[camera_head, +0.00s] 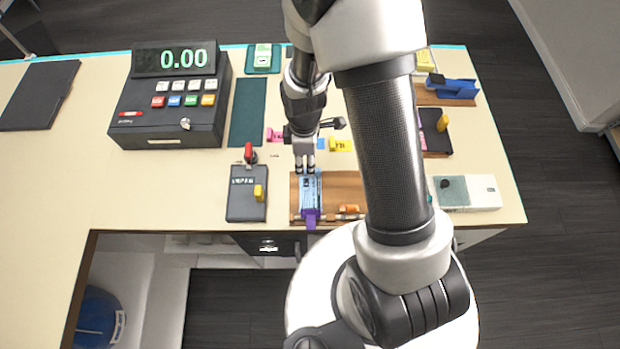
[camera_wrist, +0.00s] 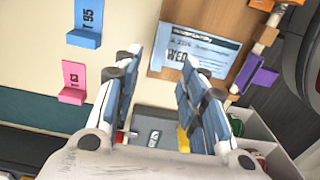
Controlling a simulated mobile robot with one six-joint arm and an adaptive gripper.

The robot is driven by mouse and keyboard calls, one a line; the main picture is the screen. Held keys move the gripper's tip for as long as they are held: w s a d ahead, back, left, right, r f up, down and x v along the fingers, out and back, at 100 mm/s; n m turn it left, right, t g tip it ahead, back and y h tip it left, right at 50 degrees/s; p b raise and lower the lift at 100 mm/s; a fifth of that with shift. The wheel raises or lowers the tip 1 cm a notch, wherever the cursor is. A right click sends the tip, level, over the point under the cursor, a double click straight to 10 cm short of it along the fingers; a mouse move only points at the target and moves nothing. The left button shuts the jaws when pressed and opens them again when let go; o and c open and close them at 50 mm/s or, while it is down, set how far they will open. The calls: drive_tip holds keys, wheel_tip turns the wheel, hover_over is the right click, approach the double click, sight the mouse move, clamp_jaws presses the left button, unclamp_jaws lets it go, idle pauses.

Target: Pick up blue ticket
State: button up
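A light blue ticket (camera_head: 311,188) with dark print lies on a wooden board (camera_head: 341,186) near the table's front edge. In the wrist view the ticket (camera_wrist: 201,52) shows the letters "WED", ahead of the fingertips. My gripper (camera_head: 305,170) is above the table at the ticket's far end. In the wrist view my gripper (camera_wrist: 163,75) has its two fingers apart with nothing between them. The height of the fingertips over the ticket is hard to tell.
A purple clip (camera_head: 311,216) is at the ticket's near end. A dark box (camera_head: 245,195) with a yellow tab stands left of the board. A cash register (camera_head: 172,103) is farther left. Pink (camera_wrist: 74,80) and blue (camera_wrist: 87,22) tags stand close by.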

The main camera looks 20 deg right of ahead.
sight(310, 189)
drive_tip(key=shift+d+f+b, duration=0.2)
drive_tip(key=shift+f, duration=1.2)
drive_tip(key=shift+d+f+b, duration=0.2)
drive_tip(key=shift+f, duration=1.15)
drive_tip(key=c, duration=0.8)
